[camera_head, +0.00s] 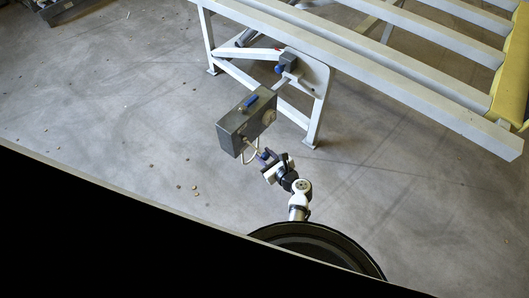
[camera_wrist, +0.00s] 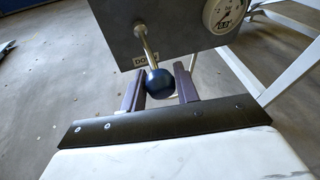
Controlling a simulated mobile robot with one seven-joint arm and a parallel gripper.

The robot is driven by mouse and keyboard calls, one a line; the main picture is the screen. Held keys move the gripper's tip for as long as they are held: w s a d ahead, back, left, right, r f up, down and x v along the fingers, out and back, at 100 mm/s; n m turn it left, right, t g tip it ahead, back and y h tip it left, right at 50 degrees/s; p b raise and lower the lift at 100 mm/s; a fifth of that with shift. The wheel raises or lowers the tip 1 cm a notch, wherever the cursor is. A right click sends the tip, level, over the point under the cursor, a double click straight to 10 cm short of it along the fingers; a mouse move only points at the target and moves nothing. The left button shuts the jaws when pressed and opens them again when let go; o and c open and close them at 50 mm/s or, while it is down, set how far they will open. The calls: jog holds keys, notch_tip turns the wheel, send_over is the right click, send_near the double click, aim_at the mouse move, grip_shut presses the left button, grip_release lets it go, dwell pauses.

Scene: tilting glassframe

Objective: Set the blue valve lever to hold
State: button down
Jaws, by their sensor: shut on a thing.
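The blue valve lever (camera_wrist: 160,83) shows in the wrist view as a dark blue ball knob on a thin metal rod, at the front of a grey control box (camera_wrist: 115,28). The rod runs down from the box face to the knob. My gripper (camera_wrist: 159,90) has one purple-grey finger on each side of the knob and is shut on it.
A round gauge (camera_wrist: 222,13) sits on the box's right side. A blue handle (camera_head: 251,101) is on top of the box. A white tilting frame (camera_head: 370,68) with legs stands behind and to the right. Open concrete floor lies to the left.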

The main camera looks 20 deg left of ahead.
jog(key=shift+d+r+p, duration=0.1)
jog(key=shift+r+p, duration=0.5)
jog(key=shift+r, duration=0.35)
jog(key=shift+w+r, duration=0.1)
jog(key=c, duration=1.1)
grip_release()
jog(key=shift+p+v, duration=2.9)
jog(key=shift+v, duration=4)
